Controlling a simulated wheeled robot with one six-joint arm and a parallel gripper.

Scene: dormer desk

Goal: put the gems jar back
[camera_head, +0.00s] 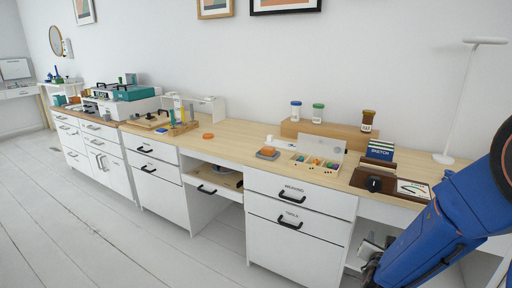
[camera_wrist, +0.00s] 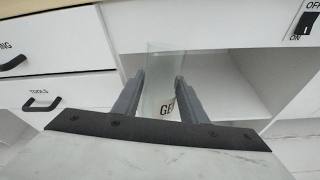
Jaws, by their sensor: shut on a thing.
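The gems jar (camera_wrist: 165,68) is a clear glass vessel in the wrist view, with a partly hidden label that shows "GE". My gripper (camera_wrist: 160,92) is shut on it, one grey finger on each side. It is held in front of an open white compartment below the desk top. In the head view my gripper (camera_head: 370,268) is low at the right, partly cut off, and I cannot make out the jar clearly there. A wooden riser (camera_head: 345,137) on the desk bears a blue-lidded jar (camera_head: 296,111), a green-lidded jar (camera_head: 318,113) and a brown jar (camera_head: 367,121).
On the desk (camera_head: 235,148) are a compartment box with colourful pieces (camera_head: 316,163), a dark card holder (camera_head: 380,150), a gauge (camera_head: 413,188) and a tall white lamp (camera_head: 456,100). Drawers marked WEIGHING (camera_head: 296,192) and TOOLS (camera_head: 292,221) are shut. The floor at left is clear.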

